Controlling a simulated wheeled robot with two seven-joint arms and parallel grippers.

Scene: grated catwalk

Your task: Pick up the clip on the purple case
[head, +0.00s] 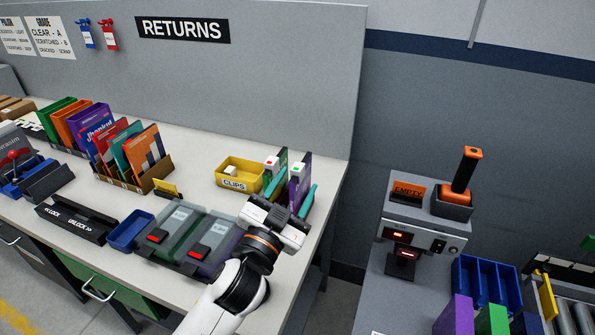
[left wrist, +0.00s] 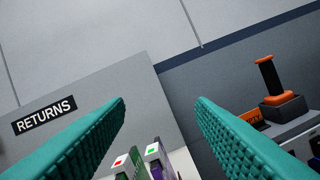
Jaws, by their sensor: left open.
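The purple case (head: 304,178) stands upright near the right end of the counter, with a white clip (head: 298,169) with a green mark on its top edge. Beside it on the left is a green case (head: 281,160) with a red-marked white clip (head: 271,163). In the left wrist view the purple case's clip (left wrist: 154,151) and the red-marked clip (left wrist: 121,163) show at the bottom. My left gripper (head: 291,195) has its teal fingers spread and empty, close to the cases on the near side. Its body hides their lower parts. My right gripper is not in view.
A yellow CLIPS bin (head: 240,173) stands left of the cases. The counter ends to the right; beyond a gap stands a grey machine (head: 405,235) with an orange-handled tool (head: 465,170).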

